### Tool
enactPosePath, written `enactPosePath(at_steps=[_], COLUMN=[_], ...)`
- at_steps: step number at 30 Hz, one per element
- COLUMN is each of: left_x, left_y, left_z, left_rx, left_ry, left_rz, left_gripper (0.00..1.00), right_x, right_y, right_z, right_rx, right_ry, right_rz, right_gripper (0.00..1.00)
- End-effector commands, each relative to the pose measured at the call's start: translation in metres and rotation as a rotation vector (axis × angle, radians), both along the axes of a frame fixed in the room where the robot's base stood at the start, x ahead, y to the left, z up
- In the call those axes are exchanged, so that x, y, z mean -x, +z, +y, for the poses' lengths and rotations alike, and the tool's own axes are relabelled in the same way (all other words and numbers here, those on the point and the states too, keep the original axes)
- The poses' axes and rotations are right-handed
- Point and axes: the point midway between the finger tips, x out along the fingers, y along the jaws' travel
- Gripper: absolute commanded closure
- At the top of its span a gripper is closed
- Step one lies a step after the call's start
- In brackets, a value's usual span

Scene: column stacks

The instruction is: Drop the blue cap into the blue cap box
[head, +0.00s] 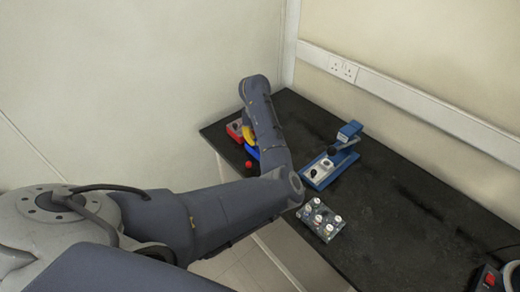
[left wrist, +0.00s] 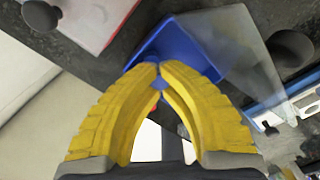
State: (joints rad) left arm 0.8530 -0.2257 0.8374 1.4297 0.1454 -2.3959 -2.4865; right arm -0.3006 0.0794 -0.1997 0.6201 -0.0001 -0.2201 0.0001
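My left gripper (head: 249,134) has yellow fingers and is over the far left corner of the black table. In the left wrist view its fingertips (left wrist: 159,69) nearly meet on a small piece of blue, which I take to be the blue cap (left wrist: 158,83); the fingers hide most of it. The open blue cap box (left wrist: 177,42) lies right behind and below the fingertips, with a clear lid (left wrist: 240,50) tilted up on its right. In the head view the blue box (head: 252,153) is partly hidden by my arm. My right gripper is not in view.
A red box (head: 234,130) stands beside the blue one. A round red item (head: 248,164) lies near the table edge. A blue press-like device (head: 330,165) and a rack of several white-capped vials (head: 321,218) stand to the right. The table's right part is mostly clear.

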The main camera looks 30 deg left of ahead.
Motion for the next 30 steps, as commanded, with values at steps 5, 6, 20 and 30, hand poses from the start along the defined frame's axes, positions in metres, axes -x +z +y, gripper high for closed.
enactPosePath(at_steps=[5, 6, 20, 30], left_x=[0.000, 0.000, -0.001, -0.001], left_y=[0.000, 0.000, 0.005, 0.056], left_z=[0.000, 0.000, 0.000, 0.000], left_rx=[0.000, 0.000, 0.000, 0.000], left_ry=[0.000, 0.000, 0.001, 0.002], left_rz=[0.000, 0.000, -0.001, -0.004], left_gripper=[0.88, 0.83, 0.69, 0.69], right_x=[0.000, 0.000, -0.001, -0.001], right_y=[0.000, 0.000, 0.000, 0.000], right_z=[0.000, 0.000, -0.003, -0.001], right_rx=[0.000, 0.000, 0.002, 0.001], right_ry=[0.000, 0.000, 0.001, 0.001], right_rz=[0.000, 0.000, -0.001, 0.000], right_gripper=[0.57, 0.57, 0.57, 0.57])
